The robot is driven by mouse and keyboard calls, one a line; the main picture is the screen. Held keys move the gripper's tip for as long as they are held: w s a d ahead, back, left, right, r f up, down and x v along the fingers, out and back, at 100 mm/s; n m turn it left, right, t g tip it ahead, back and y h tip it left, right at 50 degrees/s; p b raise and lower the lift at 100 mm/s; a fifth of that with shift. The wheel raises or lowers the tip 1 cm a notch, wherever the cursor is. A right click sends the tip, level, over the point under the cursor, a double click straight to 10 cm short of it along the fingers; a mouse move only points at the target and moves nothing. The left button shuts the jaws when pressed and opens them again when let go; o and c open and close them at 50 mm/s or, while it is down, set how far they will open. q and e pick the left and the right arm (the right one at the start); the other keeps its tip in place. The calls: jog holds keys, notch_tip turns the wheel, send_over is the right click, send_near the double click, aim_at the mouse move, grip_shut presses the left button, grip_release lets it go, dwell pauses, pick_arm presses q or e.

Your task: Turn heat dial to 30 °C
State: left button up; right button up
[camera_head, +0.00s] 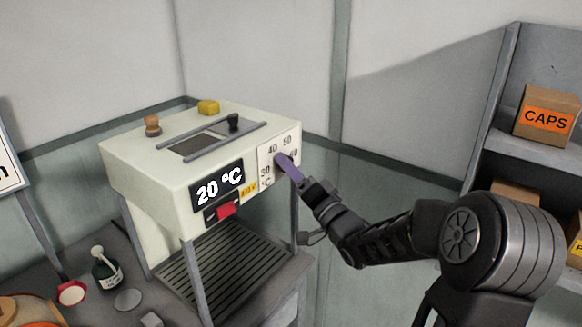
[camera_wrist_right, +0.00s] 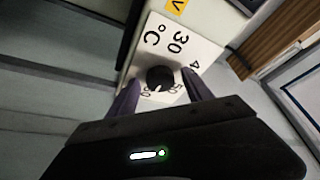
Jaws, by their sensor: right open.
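The heat dial (camera_wrist_right: 159,78) is a round black knob on a white scale plate (camera_wrist_right: 180,42) with numbers and °C. The plate also shows in the head view (camera_head: 266,166) on the machine's front, where my gripper hides the knob. The black display (camera_head: 220,188) reads 20 °C. My right gripper (camera_head: 286,162) is at the plate. In the right wrist view its purple fingers are open, one on each side of the knob. I cannot tell whether they touch it. My left gripper is not in view.
The cream press machine (camera_head: 150,180) has a red switch (camera_head: 226,210) below the display and rails on top. A dark green bottle (camera_head: 106,272) stands at its lower left. A grey shelf (camera_head: 525,155) with a CAPS box (camera_head: 547,115) is at the right.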

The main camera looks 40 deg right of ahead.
grip_shut()
dwell(0.8)
